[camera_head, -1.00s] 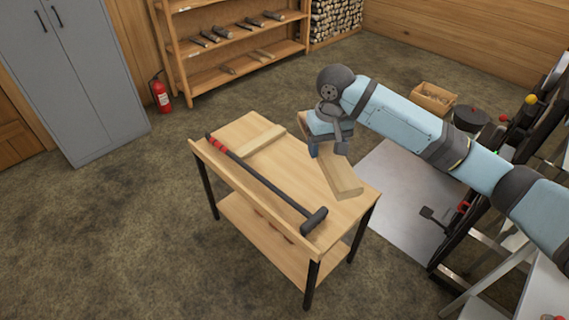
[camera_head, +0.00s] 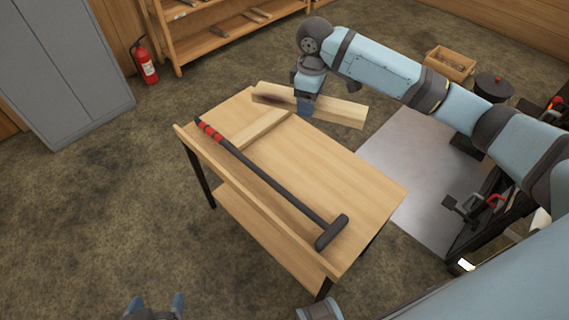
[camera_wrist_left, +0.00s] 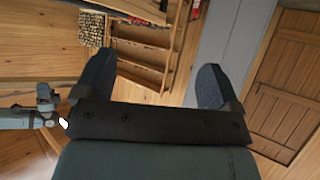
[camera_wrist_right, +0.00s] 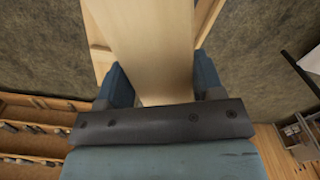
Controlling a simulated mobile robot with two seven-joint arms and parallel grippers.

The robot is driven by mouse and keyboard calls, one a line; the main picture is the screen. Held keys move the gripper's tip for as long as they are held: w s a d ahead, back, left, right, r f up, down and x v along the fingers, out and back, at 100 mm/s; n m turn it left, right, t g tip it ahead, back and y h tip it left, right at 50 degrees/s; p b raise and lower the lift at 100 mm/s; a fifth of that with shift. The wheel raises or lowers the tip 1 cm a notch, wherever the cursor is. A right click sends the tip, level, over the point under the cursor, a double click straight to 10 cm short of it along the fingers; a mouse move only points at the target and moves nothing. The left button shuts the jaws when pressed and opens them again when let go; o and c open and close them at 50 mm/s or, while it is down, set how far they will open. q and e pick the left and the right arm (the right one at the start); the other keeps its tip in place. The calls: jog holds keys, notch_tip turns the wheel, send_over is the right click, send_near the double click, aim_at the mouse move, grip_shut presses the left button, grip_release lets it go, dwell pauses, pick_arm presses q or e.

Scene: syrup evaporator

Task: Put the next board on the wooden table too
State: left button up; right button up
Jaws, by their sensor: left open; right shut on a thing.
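The wooden table (camera_head: 330,170) stands in the middle of the head view. One pale board (camera_head: 258,130) lies across its top towards the far left end. My right gripper (camera_head: 305,108) is shut on another board (camera_head: 340,111) at the table's far edge. The held board's right end reaches out past the tabletop; I cannot tell whether it touches the table. The held board (camera_wrist_right: 150,45) also fills the middle of the right wrist view, between the fingers. My left gripper (camera_head: 155,305) is open and empty at the bottom of the head view; its fingers (camera_wrist_left: 155,85) show spread.
A long black hammer with red bands (camera_head: 270,180) lies along the table's near side, partly over the lying board's near end. The tabletop's right half is mostly bare. A wooden crate (camera_head: 450,66) and dark equipment (camera_head: 485,190) stand to the right. A shelf (camera_head: 215,35) stands behind.

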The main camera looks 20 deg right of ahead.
jog(key=d+f+n+b, duration=0.4)
jog(key=f+n+b, duration=0.1)
jog(key=f+n, duration=0.15)
jog(key=n+b, duration=0.7)
jog(key=b, duration=0.1)
send_over(322, 173)
notch_tip(322, 173, down, 20)
jog(key=shift+f, duration=0.45)
notch_tip(322, 173, down, 4)
jog(key=shift+r+b, duration=0.1)
jog(key=shift+b, duration=0.45)
jog(key=shift+f, duration=0.4)
jog(key=o, duration=1.1)
pick_arm(q)
jog(key=d+f, duration=0.1)
jog(key=w+f+t+h, duration=0.1)
jog(key=d+f+t, duration=0.1)
jog(key=shift+w+d, duration=0.25)
jog(key=shift+d, duration=0.1)
